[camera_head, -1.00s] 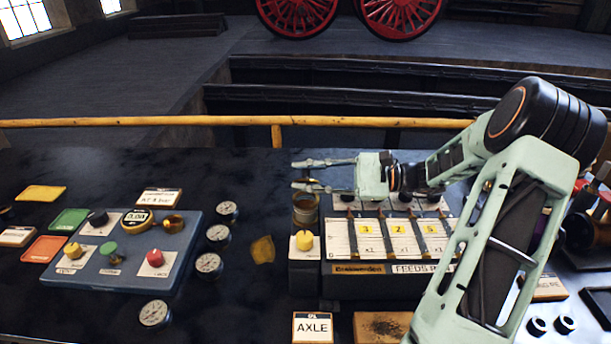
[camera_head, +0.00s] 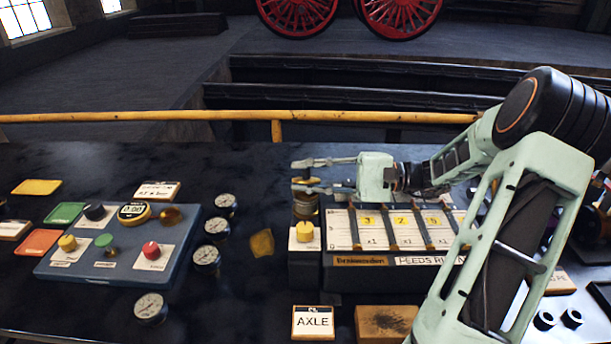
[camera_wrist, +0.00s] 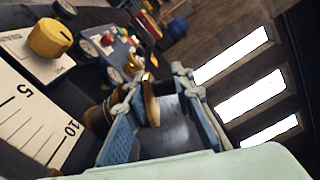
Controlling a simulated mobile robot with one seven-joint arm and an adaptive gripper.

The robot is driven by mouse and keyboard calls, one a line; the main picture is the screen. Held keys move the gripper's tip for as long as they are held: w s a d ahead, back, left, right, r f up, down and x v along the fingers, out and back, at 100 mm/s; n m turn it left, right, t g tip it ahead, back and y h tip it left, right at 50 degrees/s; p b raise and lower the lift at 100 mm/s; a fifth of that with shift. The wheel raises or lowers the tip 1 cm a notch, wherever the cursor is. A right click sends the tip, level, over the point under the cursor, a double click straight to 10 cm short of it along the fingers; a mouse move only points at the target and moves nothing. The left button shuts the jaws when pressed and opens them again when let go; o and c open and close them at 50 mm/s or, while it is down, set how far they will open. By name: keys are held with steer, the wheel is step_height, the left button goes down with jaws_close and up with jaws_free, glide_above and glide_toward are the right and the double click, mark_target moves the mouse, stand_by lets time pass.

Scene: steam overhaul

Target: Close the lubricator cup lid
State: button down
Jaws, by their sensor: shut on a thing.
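The brass lubricator cup (camera_head: 306,208) stands at the left end of the feed panel, behind a yellow knob. It also shows in the wrist view (camera_wrist: 97,119), left of my fingers. My gripper (camera_head: 297,175) reaches in from the right, with its fingers over the cup. In the wrist view, a thin brass disc, the lid (camera_wrist: 152,103), stands on edge between the fingers of my gripper (camera_wrist: 155,78). My gripper is shut on the lid. The fingers hide part of the cup's top, and I cannot see the hinge clearly.
The yellow knob (camera_head: 304,232) is close in front of the cup. The feed panel (camera_head: 390,229) with several upright dividers lies right, below my arm. Several gauges (camera_head: 207,260) and a blue control box (camera_head: 120,262) are left. A yellow rail (camera_head: 240,115) runs behind.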

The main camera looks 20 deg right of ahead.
steer(key=shift+r, duration=0.15)
stand_by(0.4)
steer(key=c, duration=1.8)
jaws_free()
steer(key=shift+d, duration=0.1)
